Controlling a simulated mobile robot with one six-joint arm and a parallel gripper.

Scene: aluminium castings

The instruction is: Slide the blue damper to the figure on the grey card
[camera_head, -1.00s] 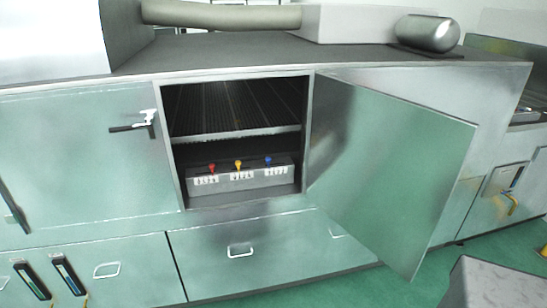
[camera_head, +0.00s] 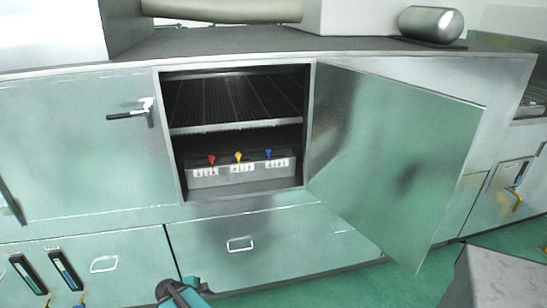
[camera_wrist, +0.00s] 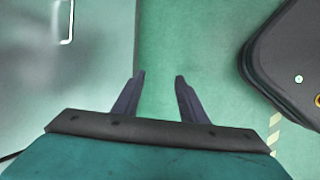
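Inside the open cabinet, a blue-topped lever (camera_head: 268,154) stands at the right end of a grey box, right of a yellow one (camera_head: 238,157) and a red one (camera_head: 212,160). White marked plates sit below them. At lower left, a slotted slider (camera_head: 65,271) has a blue end at the frame's bottom. I cannot tell which blue part is the damper. I cannot make out the grey card. My gripper (camera_wrist: 160,78) is open and empty above green floor beside a cabinet front. My teal arm part (camera_head: 181,292) shows at the head view's bottom edge.
The cabinet door (camera_head: 400,160) stands swung open to the right. A shelf rack (camera_head: 235,125) lies above the grey box. A drawer with a handle (camera_head: 240,244) is below. A dark rounded object (camera_wrist: 290,60) is right of my gripper.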

